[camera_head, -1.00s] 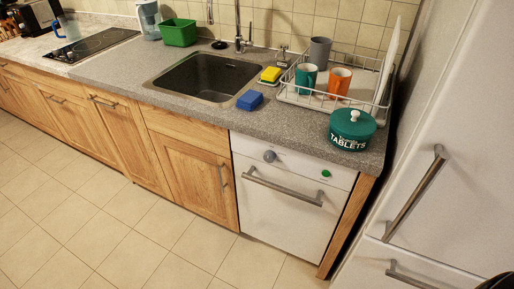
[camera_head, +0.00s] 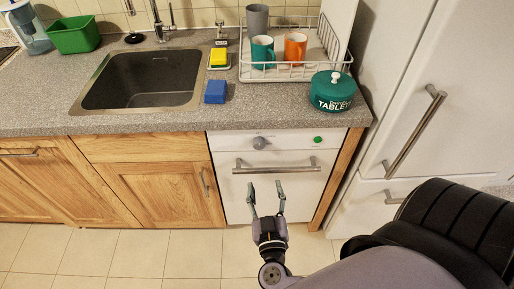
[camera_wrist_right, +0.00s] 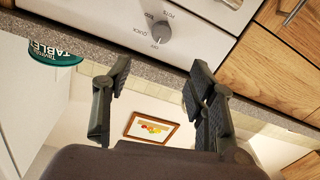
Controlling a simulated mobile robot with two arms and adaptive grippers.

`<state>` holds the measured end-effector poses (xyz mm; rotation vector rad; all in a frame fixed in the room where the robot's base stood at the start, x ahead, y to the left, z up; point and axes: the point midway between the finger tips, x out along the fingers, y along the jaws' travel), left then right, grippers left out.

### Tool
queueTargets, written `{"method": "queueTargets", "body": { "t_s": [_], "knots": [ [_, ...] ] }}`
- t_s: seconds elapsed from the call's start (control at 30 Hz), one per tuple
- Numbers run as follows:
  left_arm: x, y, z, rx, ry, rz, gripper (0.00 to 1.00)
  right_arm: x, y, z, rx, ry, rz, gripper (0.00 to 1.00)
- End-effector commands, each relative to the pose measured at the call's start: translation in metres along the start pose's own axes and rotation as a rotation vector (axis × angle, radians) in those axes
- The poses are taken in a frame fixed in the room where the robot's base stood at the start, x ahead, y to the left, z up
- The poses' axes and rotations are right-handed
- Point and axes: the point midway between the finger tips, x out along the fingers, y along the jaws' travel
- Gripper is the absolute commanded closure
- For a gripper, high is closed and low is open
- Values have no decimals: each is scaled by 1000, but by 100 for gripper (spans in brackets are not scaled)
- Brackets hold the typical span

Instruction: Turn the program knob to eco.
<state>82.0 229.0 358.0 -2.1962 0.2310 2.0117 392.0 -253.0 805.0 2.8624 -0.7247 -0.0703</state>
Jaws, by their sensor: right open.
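The grey program knob (camera_head: 260,142) is on the white dishwasher's top panel, left of a green button (camera_head: 317,140). My right gripper (camera_head: 266,189) is open and empty in front of the dishwasher door, below the handle in the head view, apart from the knob. In the wrist view its spread fingers (camera_wrist_right: 160,73) stand below the knob. My left gripper is out of view.
The dishwasher's bar handle (camera_head: 277,166) crosses below the knob. Above are the counter, a green tablets tin (camera_head: 332,91), a dish rack (camera_head: 285,72) with cups, and a blue sponge (camera_head: 215,91). The fridge (camera_head: 415,90) stands at right. Floor at left is clear.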

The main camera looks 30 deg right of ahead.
Motion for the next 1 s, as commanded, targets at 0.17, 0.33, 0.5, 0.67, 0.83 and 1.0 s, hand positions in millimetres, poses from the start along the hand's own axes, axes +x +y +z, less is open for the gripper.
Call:
{"method": "queueTargets", "body": {
  "t_s": [0.17,0.33,0.5,0.67,0.83,1.0],
  "knots": [
    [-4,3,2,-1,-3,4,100,41,0,-3,-1,6,0,48],
    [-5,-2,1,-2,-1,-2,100,78,0,-2,-2,5,-1,48],
    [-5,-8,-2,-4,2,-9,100,113,-1,-1,-1,5,-2,48],
    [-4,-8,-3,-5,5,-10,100,137,-1,-1,-2,4,-2,48],
    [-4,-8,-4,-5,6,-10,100,149,-1,0,0,2,-2,48],
    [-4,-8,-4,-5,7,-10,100,151,-1,0,-1,1,-3,48]
  ]
}}
